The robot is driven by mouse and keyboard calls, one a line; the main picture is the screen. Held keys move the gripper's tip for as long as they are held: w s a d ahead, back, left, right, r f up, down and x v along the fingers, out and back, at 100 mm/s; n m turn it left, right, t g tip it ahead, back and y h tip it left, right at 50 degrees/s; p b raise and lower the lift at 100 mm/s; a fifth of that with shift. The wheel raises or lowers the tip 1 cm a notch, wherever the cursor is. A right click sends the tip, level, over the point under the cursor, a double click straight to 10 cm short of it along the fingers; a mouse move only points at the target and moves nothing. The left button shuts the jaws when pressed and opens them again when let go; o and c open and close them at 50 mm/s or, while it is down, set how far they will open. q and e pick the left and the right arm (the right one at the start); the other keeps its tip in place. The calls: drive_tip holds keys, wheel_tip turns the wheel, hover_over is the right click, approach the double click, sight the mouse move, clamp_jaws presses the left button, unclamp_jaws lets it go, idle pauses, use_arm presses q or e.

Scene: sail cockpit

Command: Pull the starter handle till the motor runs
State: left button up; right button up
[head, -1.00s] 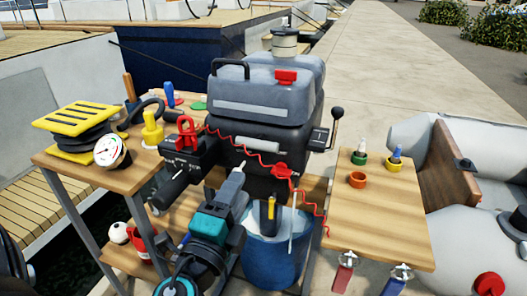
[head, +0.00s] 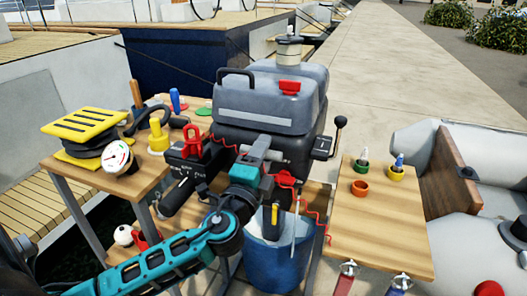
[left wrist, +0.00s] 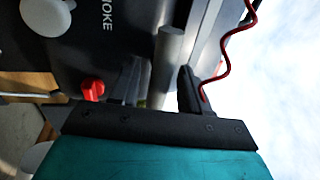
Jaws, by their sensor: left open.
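The motor has a grey cowl (head: 265,105) there. My left gripper (head: 262,148) is at the motor's front, jaws open. In the left wrist view its dark fingers (left wrist: 160,88) are spread, with the handle's lower end between them in the picture; I cannot tell whether they touch it. A red knob (left wrist: 92,89) is beside them. My right gripper is out of view.
A red coiled cord (head: 322,215) hangs by my gripper. A blue bucket (head: 285,262) stands below. A wooden side table (head: 385,230) holds small cups.

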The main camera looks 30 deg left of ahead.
use_arm(q)
drive_tip(key=shift+w, duration=0.2)
clamp_jaws()
idle(0.4)
